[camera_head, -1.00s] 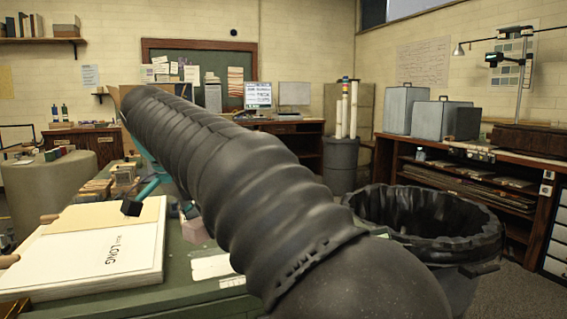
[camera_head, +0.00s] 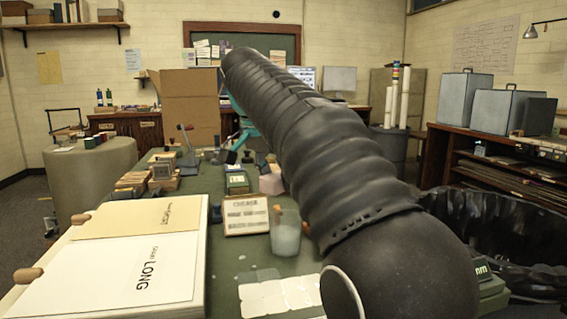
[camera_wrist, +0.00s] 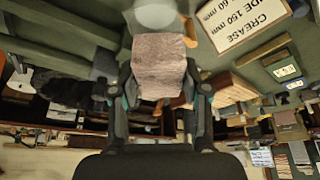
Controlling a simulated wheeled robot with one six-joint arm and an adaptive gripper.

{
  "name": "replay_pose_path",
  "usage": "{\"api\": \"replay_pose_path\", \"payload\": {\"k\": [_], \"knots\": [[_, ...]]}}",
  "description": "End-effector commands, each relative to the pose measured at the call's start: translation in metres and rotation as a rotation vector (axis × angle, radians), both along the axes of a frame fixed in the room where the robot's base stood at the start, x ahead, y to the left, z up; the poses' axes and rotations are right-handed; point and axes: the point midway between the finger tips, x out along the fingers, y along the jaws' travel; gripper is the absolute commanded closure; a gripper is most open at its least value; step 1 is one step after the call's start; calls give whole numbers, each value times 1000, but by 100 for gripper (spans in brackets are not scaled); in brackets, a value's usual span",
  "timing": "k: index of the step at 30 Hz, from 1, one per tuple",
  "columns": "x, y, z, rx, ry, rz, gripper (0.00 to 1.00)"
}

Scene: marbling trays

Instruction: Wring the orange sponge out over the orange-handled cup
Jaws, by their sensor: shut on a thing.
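A pinkish, rough-faced block (camera_wrist: 160,65), sponge-like but more pink than orange, sits between the fingers of my gripper (camera_wrist: 158,78) in the wrist view. The fingers are shut on its two sides. In the head view the block (camera_head: 271,181) shows above the green table, left of my arm, and most of the gripper is hidden behind the arm. A translucent cup (camera_head: 285,235) stands on the table nearer to me than the block, with an orange part beside its rim. A pale round shape beyond the block in the wrist view may be this cup.
A labelled sign (camera_head: 246,215) stands left of the cup. A large board with papers (camera_head: 120,265) fills the table's near left. White sheets (camera_head: 278,297) lie in front of the cup. Small blocks and tools crowd the table's far part. A black-lined bin (camera_head: 490,235) is at right.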

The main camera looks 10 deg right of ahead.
Motion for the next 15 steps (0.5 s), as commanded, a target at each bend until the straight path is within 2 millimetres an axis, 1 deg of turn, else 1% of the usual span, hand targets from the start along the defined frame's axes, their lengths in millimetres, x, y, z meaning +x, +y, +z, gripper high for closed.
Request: {"api": "replay_pose_path", "payload": {"k": [1,4,8,15], "knots": [[6,-10,7,-1,-2,9,68],[11,-21,11,-2,-3,29,68],[11,-23,7,-4,-2,34,68],[11,-22,-11,-4,-2,34,68]]}}
